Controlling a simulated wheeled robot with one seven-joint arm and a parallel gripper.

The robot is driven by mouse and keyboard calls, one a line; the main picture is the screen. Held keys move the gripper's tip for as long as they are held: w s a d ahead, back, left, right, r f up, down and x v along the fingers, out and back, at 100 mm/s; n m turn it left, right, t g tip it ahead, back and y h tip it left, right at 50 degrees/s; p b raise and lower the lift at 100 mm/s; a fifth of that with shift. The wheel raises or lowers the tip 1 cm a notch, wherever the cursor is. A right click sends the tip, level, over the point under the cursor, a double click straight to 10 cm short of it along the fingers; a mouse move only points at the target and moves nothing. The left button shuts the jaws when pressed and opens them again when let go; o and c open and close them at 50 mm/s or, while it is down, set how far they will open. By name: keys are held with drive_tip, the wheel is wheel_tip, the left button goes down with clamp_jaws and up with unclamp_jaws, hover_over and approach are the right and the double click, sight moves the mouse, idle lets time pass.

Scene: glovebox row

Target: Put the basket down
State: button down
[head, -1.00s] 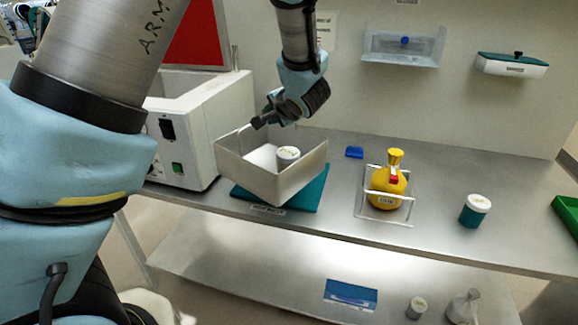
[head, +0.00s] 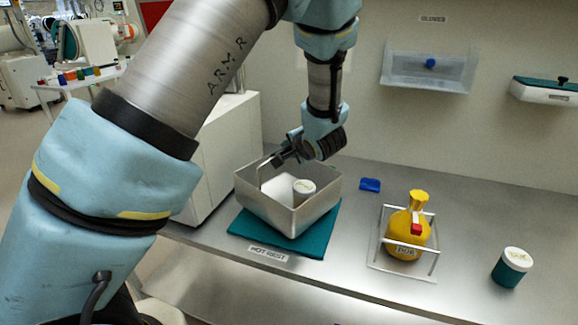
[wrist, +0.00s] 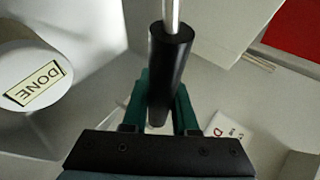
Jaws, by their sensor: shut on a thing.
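The basket (head: 267,207) is a grey, open-topped metal box in the head view. A white-lidded jar (head: 304,188) stands inside it; its DONE label shows in the wrist view (wrist: 36,84). My gripper (head: 272,163) is at the basket's back left side. In the wrist view its green fingers (wrist: 160,108) are shut around the black grip (wrist: 170,60) of the basket's handle. The basket is over the teal mat (head: 320,243), whose front label reads HOT REST (head: 268,253). I cannot tell whether the basket's underside touches the mat, as the contact is hidden.
A white cabinet (head: 225,150) stands close left of the basket. Bare bench lies between mat and frame.

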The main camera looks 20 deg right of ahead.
drive_tip(key=shift+f, duration=1.9)
drive_tip(key=c, duration=0.7)
unclamp_jaws()
drive_tip(key=v, duration=1.2)
